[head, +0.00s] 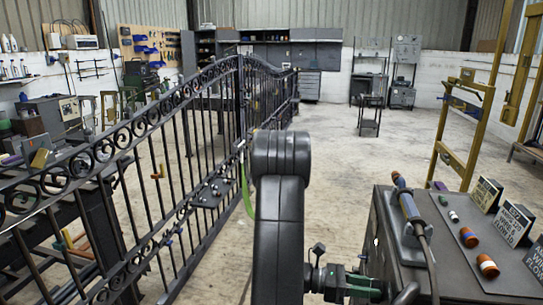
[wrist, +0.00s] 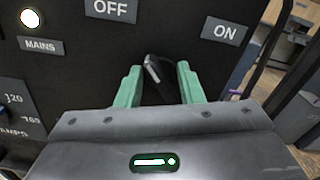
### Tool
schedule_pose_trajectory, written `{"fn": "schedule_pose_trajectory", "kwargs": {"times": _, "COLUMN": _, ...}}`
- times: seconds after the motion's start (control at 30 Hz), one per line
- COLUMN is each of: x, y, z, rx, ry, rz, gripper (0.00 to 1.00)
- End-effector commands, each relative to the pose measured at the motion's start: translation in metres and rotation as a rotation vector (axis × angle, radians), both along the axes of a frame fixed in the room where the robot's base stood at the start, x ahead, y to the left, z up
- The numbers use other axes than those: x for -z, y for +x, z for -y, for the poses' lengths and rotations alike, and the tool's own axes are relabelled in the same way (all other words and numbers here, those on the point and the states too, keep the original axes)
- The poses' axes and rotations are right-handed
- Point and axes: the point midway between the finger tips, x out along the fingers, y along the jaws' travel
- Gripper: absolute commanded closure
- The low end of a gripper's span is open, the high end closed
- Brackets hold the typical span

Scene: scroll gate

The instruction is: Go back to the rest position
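My gripper (wrist: 159,88) shows in the wrist view with two green fingers spread apart. A dark switch lever (wrist: 152,68) stands between the fingertips, with visible gaps on both sides. The lever sits on a dark panel (wrist: 175,35) between an OFF label (wrist: 110,10) and an ON label (wrist: 223,31). In the head view my arm reaches down at the centre, and the gripper end is low beside the dark cabinet (head: 375,245); its fingertips are not clear there.
A black scroll gate (head: 130,200) runs along the left, close to my arm. A torch-like tool (head: 412,215), orange-ended pieces (head: 487,264) and small signs (head: 513,223) lie on the cabinet top. A yellow frame (head: 470,120) stands at right.

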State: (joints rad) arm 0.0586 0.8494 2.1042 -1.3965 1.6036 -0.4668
Motion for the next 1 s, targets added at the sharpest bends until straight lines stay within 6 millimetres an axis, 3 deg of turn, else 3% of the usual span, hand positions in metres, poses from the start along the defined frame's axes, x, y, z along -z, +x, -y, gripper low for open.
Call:
{"fn": "schedule_pose_trajectory", "kwargs": {"times": 0.17, "x": 0.002, "y": 0.0, "z": -0.003, "rx": -0.002, "ry": -0.027, "rz": 0.11, "gripper": 0.66}}
{"fn": "schedule_pose_trajectory", "kwargs": {"times": 0.7, "x": 0.0, "y": 0.017, "z": -0.071, "rx": -0.003, "ry": -0.025, "rz": 0.101, "gripper": 0.66}}
{"fn": "schedule_pose_trajectory", "kwargs": {"times": 1.0, "x": 0.0, "y": 0.02, "z": -0.085, "rx": 0.0, "ry": -0.024, "rz": 0.099, "gripper": 0.66}}
